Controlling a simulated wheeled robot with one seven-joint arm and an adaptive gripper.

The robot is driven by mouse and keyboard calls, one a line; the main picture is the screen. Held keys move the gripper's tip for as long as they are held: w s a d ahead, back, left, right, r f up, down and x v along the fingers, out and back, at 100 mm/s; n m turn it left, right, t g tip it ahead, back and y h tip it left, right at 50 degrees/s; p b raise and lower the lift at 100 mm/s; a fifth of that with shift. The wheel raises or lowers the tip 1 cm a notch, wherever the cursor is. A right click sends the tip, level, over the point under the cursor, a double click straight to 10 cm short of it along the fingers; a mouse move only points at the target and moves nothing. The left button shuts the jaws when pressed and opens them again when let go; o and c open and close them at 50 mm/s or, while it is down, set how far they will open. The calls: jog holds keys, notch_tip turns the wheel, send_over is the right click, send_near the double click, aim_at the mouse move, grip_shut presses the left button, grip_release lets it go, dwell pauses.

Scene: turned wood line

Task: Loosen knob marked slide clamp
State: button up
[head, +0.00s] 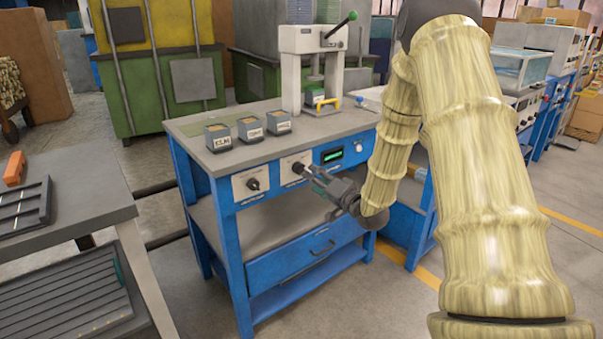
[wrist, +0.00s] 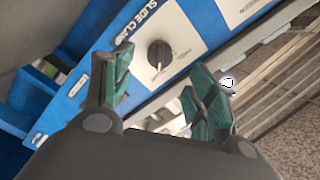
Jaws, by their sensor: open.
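In the head view my gripper (head: 312,178) is close in front of that plate. I see no contact with the knob.
A second white plate with a black knob (head: 253,184) sits to the left, and a green-lit display (head: 332,155) to the right. A drawer (head: 305,257) is below.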

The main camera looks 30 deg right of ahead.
aim_at(302, 171)
jog(key=shift+w+a+b, duration=0.15)
jog(key=shift+w+b, duration=0.1)
jog(key=shift+w, duration=1.55)
jog(key=shift+w+a+b, duration=0.15)
jog(key=shift+w+b, duration=0.05)
jog(key=shift+w, duration=1.55)
jog(key=shift+c, duration=0.5)
jog(key=c, duration=0.9)
jog(key=shift+a, duration=0.15)
